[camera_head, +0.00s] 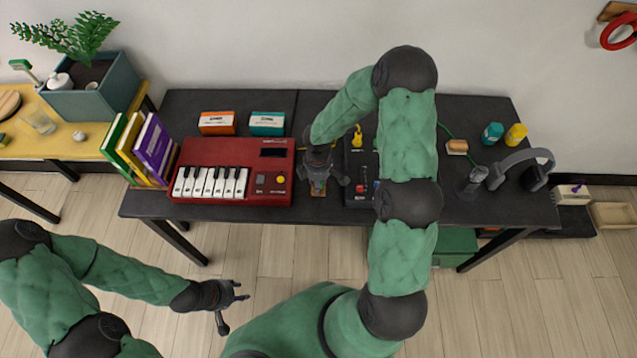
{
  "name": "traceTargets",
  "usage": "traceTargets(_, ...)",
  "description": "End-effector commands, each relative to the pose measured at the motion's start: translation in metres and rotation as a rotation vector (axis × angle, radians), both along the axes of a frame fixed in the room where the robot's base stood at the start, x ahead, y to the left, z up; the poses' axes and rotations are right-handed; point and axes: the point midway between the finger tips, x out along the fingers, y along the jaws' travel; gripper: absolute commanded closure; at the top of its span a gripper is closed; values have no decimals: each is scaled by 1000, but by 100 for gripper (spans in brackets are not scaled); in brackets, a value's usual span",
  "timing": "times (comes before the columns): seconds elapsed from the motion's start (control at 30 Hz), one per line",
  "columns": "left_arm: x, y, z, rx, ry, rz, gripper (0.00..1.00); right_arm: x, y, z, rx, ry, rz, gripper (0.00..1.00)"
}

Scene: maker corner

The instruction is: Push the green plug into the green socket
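I cannot make out the green plug or the green socket; my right arm covers much of the table's middle. A thin green cable (446,131) comes out from behind that arm on its right side. A black box (358,190) with red knobs stands partly hidden behind the arm, with a yellow plug (357,137) at its back. My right gripper (322,178) points down between the red keyboard and the black box, over a small orange-brown thing; whether it grips it is unclear. My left gripper (232,306) is open and empty, in front of the table and apart from it.
A red keyboard (268,187) stands left of my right gripper, with orange (217,122) and teal (267,124) boxes behind. Books (152,145) stand at the left edge. Headphones (535,175), a microphone (472,184) and teal (492,133) and yellow (515,134) jars are on the right.

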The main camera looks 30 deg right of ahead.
Motion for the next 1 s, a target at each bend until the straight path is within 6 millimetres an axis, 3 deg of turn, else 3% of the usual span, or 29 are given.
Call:
traceTargets(0.03, 0, 0, 0, 0, 0, 0, 60, 0, 0, 0, 0, 0, 0, 88)
traceTargets(0.1, 0, 0, 0, 0, 0, 0, 60, 0, 0, 0, 0, 0, 0, 100)
traceTargets(0.57, 0, 0, 2, 0, 0, 0, 60, 0, 0, 5, 0, 0, 0, 100)
traceTargets(0.8, 0, 0, 15, 0, 0, 0, 60, 1, 0, 35, -1, -4, -1, 100)
traceTargets(1.0, 0, 0, 25, 0, 0, 0, 60, -26, -9, 68, -2, -3, -2, 100)
